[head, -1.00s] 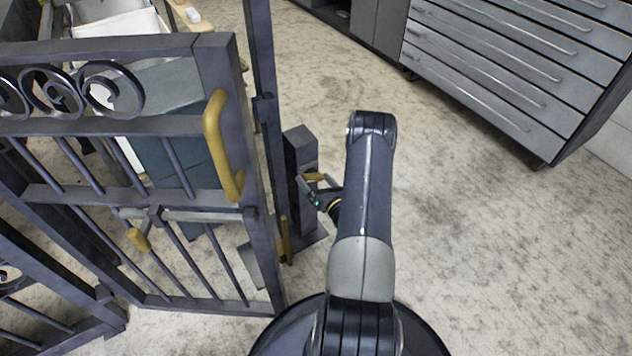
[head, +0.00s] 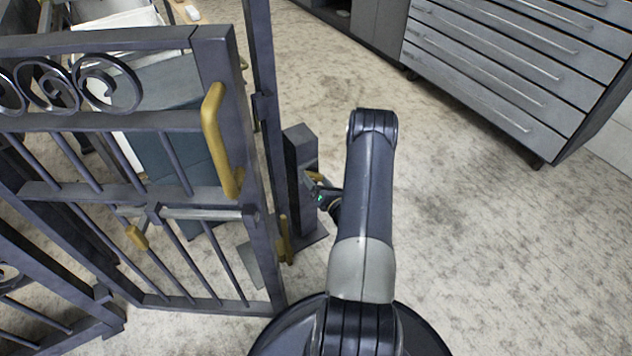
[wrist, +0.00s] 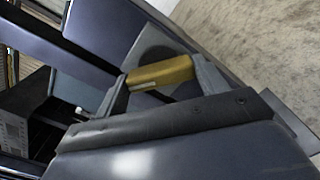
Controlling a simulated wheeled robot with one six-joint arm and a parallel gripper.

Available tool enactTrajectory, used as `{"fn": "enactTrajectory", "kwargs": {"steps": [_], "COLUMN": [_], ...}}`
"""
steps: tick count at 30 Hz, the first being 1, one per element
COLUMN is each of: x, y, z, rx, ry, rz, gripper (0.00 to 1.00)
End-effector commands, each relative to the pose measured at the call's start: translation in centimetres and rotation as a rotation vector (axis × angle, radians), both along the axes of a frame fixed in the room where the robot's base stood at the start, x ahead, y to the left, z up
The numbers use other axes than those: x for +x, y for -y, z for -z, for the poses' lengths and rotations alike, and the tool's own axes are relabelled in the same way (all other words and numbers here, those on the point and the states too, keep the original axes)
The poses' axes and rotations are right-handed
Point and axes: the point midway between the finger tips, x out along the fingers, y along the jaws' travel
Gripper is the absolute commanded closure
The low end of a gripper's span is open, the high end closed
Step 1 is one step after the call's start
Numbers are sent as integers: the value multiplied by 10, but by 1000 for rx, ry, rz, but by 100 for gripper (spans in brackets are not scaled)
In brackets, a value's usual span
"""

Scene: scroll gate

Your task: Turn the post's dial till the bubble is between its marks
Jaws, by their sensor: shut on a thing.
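The dark post (head: 301,152) stands just right of the gate, with the dial on its side. My gripper (wrist: 161,84) is shut on this bar, one finger at each end, and the bar lies slightly tilted. In the head view my gripper (head: 322,194) is at the post, and the dial is mostly hidden behind it. I cannot make out the bubble or its marks in either view.
The dark metal gate (head: 232,120) with scrolls and a yellow handle (head: 220,140) fills the left. A grey drawer cabinet (head: 500,75) stands at the back right. The floor right of my arm is clear.

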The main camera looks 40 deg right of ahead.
Motion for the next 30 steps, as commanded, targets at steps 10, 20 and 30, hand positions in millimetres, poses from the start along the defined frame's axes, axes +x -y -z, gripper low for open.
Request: {"fn": "enactTrajectory", "kwargs": {"steps": [10,20,30], "x": [0,0,0], "y": [0,0,0], "z": [1,1,0], "rx": [160,158,157], "ry": [8,8,9], "rz": [0,0,0], "gripper": [55,24,10]}}
